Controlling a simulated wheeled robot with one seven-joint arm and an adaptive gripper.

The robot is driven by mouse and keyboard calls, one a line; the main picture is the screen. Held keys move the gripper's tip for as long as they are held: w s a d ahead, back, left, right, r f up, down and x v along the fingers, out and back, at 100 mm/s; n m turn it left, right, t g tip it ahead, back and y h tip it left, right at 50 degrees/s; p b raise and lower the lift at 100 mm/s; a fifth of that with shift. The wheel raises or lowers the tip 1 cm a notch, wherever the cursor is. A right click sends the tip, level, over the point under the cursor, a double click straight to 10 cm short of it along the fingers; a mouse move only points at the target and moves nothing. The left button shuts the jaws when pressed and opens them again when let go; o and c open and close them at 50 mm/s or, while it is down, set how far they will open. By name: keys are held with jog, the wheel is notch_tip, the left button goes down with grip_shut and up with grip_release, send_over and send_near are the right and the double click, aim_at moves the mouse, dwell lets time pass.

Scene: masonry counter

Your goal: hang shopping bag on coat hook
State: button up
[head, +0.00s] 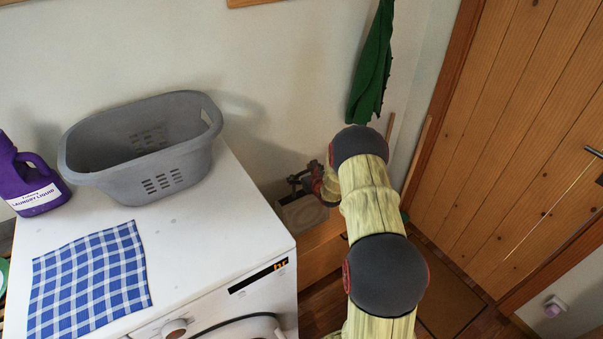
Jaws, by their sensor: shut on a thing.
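My gripper (298,184) is small and partly hidden behind my arm, between the white washing machine and my arm. It is shut on what looks like the shopping bag (303,213), a small beige-grey shape just below the fingers. My arm hides part of the bag's right side, and its handles are hard to make out. No coat hook shows clearly. A dark green cloth or garment (373,65) hangs against the wall at the top, and whatever holds it is out of frame.
The washing machine (205,235) fills the lower left, carrying a grey laundry basket (185,165), a blue checked cloth (90,280) and a purple laundry liquid bottle (35,185). A wooden door (510,130) stands right. A wooden edge (245,2) shows at the wall's top.

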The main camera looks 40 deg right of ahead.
jog(key=o, duration=2.3)
jog(key=shift+f, duration=0.1)
jog(key=p+v, duration=0.3)
jog(key=v, duration=0.9)
